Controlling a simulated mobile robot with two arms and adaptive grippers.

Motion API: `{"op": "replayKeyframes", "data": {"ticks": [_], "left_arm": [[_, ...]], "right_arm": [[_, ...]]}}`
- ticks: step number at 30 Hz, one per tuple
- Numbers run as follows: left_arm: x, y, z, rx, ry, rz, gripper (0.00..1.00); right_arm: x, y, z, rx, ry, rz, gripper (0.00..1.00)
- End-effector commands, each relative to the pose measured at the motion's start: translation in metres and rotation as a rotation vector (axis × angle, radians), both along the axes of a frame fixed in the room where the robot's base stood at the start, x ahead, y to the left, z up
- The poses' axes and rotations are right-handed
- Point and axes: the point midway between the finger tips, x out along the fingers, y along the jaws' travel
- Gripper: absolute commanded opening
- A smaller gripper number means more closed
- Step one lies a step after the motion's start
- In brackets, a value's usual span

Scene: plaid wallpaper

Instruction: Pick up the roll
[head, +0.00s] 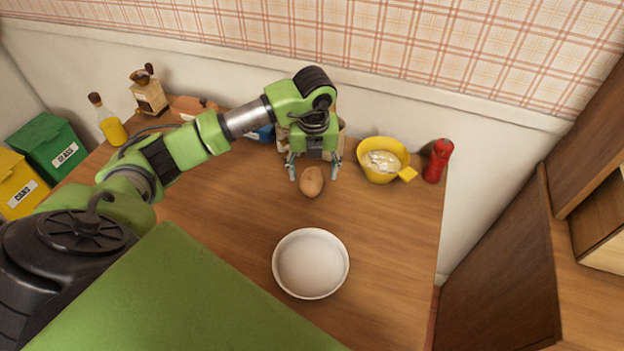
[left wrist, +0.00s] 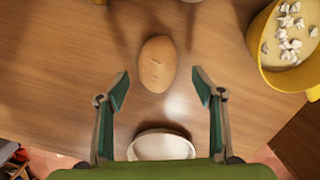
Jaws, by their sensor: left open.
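The roll (head: 311,183) is a small brown oval bread lying on the wooden table. It also shows in the left wrist view (left wrist: 157,64), at the upper middle, beyond the line between my fingertips. My left gripper (head: 313,172) is open and empty, with its fingers pointing down around the roll in the head view. In the left wrist view the two fingers (left wrist: 160,86) stand apart on either side, and neither visibly touches the roll. My right gripper is not in either view.
A white bowl (head: 311,264) stands in front of the roll. A yellow cup with white pieces (head: 368,170) and a red bottle (head: 437,161) stand to the right. An oil bottle (head: 110,126) and a grinder (head: 148,97) are at the back left. The table between roll and bowl is clear.

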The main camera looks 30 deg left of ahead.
Motion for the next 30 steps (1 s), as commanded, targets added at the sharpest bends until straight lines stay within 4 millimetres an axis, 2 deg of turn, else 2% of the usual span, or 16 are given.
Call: {"op": "replayKeyframes", "data": {"ticks": [3, 7, 16, 21, 30], "left_arm": [[0.0, 0.006, -0.018, 0.0, 0.006, 0.001, 0.61], [0.002, 0.006, -0.034, 0.0, 0.004, 0.0, 0.61], [0.003, 0.006, -0.039, 0.001, 0.001, -0.001, 0.61], [0.003, 0.006, -0.039, 0.001, 0.001, -0.001, 0.2], [0.003, 0.006, -0.038, 0.0, 0.0, -0.001, 0.2]], "right_arm": [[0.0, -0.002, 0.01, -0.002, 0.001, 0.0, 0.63], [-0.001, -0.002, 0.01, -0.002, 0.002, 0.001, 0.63], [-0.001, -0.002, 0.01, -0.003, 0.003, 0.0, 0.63], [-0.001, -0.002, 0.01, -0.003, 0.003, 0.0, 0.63], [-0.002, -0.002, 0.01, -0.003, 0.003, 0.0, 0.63]]}}
